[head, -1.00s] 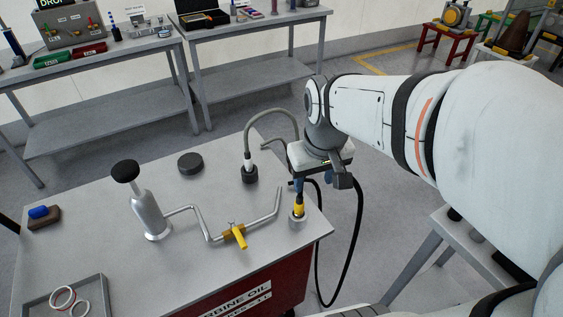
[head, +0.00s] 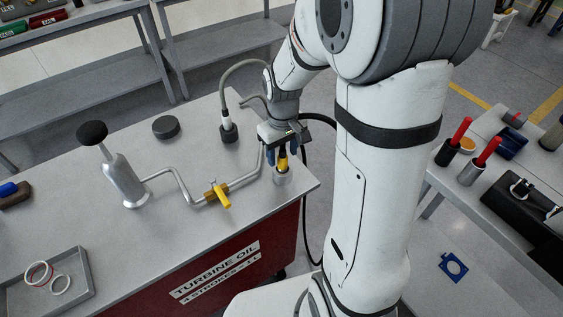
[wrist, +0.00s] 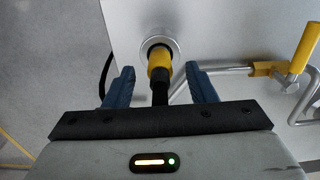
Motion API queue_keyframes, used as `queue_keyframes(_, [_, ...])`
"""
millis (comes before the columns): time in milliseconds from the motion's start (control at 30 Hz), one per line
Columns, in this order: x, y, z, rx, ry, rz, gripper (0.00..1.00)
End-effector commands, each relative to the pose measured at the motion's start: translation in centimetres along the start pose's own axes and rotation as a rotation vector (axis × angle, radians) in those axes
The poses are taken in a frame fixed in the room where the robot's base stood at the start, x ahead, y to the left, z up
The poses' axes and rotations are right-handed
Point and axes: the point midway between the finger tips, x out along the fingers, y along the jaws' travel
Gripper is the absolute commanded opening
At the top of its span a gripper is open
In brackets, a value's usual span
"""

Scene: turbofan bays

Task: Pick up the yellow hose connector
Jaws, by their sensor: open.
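The yellow hose connector (head: 283,162) stands upright in a round metal holder (head: 282,179) at the right corner of the metal table top. In the wrist view the yellow connector (wrist: 159,66) lies between the blue fingers, with a black part on its near end and the metal ring of the holder (wrist: 158,42) around its far end. My gripper (head: 282,160) is pointing down over it, with the fingers on either side. My gripper (wrist: 160,90) is open, with a gap between each finger and the connector.
A bent metal pipe with a yellow valve handle (head: 222,199) runs close to the left of the holder. A pump with a black knob (head: 92,134), a black puck (head: 166,127) and a grey hose (head: 228,118) stand on the table. A tray (head: 80,290) holds rings.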

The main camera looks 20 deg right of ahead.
Motion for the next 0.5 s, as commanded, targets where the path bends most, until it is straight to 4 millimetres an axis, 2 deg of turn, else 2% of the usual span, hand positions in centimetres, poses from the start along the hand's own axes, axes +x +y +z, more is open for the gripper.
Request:
queue_keyframes(100, [1.22, -0.01, 0.00, 0.000, -0.001, 0.000, 0.51])
queue_keyframes(367, [1.46, -0.02, -0.03, -0.001, 0.001, 0.000, 0.51])
queue_keyframes(500, [1.45, -0.04, -0.04, -0.001, 0.001, 0.000, 0.40])
